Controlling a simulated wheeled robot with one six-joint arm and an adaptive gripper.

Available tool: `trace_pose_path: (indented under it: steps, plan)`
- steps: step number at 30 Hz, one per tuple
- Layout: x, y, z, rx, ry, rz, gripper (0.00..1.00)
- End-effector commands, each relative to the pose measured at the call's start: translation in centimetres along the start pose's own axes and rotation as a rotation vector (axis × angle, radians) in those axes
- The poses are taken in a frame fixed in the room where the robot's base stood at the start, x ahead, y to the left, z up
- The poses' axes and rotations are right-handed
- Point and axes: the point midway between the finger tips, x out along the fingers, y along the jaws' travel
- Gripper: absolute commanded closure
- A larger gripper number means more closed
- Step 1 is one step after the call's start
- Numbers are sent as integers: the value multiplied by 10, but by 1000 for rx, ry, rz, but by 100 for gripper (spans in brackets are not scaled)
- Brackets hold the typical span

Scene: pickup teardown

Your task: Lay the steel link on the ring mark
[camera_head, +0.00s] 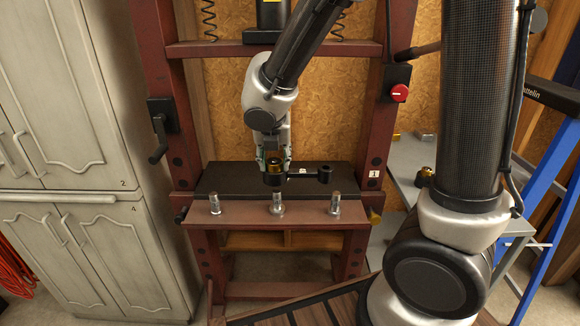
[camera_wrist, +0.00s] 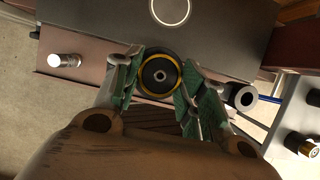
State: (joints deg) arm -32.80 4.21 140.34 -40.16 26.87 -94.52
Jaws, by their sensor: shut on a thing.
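The link appears held above the dark plate (camera_head: 225,181); the gap is hard to judge. The ring mark (camera_wrist: 170,24) is a thin white circle on the plate, ahead of the fingers in the wrist view.
Several upright metal pins, one being the left pin (camera_head: 214,203), stand on the red front beam (camera_head: 246,211). Red press uprights (camera_head: 377,130) flank the plate. A grey bench (camera_head: 410,160) with a brass part stands at right. The plate's left half is clear.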

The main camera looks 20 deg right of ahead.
Motion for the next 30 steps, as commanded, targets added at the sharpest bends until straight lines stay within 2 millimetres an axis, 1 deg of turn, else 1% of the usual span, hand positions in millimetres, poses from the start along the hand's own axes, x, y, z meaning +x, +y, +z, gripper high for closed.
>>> trace_pose_path:
  steps: [9, 13, 16, 23, 26, 27, 30]
  plan:
    - [56, -1, 48, -1, 2, -1, 100]
    - [75, -1, 64, -1, 0, 0, 100]
    - [83, -1, 71, -1, 0, 0, 100]
    - [94, -1, 81, -1, 0, 0, 100]
    - [104, -1, 89, -1, 0, 0, 100]
    - [110, -2, 91, -1, 1, -1, 100]
    - [120, -1, 95, -1, 0, 0, 100]
